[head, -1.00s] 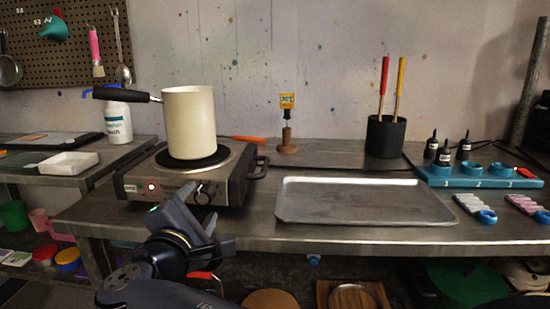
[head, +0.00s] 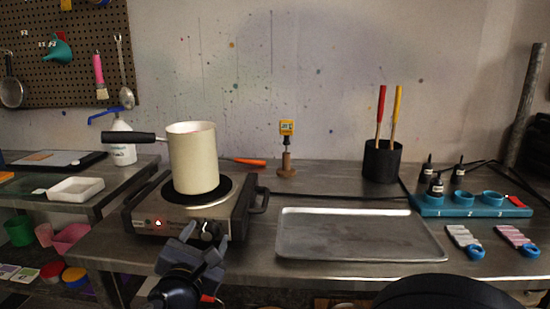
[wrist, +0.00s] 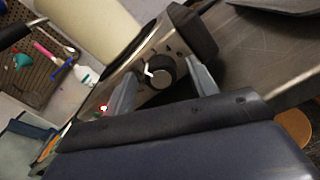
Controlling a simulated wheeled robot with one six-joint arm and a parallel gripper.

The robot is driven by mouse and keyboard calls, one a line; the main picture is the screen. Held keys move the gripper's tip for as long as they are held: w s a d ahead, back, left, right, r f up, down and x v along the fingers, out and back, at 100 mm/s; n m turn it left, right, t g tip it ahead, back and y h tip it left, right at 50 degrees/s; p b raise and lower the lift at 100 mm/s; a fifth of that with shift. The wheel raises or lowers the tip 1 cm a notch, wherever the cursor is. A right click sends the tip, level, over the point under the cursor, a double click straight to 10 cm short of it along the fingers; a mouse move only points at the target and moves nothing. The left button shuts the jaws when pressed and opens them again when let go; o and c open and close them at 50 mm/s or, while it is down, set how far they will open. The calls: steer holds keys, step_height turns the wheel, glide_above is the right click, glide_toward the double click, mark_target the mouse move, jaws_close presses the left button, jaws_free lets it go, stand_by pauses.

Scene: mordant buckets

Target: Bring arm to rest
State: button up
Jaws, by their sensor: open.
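My gripper (head: 192,254) is in front of the hot plate at the table's front edge. In the wrist view its two fingers (wrist: 160,88) are spread apart with nothing between them, and the hot plate's knob (wrist: 160,70) shows beyond them. The hot plate (head: 196,216) has a red light lit on its front. A cream pot (head: 194,160) with a black handle stands upright on its black plate. The rest of my arm is mostly below the picture.
An empty metal tray (head: 358,238) lies right of the hot plate. A black cup (head: 382,162) holds a red and a yellow stick. A blue rack (head: 472,208) stands at the right. A yellow gauge on a wooden stand (head: 286,160) is behind. A white tray (head: 76,189) sits on the left table.

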steer(key=n+p, duration=0.4)
steer(key=p, duration=0.1)
steer(key=n+p, duration=0.2)
steer(key=shift+a+r+n, duration=0.15)
steer(key=shift+r+n, duration=0.1)
steer(key=shift+n, duration=0.15)
steer(key=shift+s+f, duration=0.15)
steer(key=shift+s, duration=0.15)
steer(key=shift+s+a+f, duration=0.1)
steer(key=shift+s+a, duration=0.05)
steer(key=shift+s, duration=1.35)
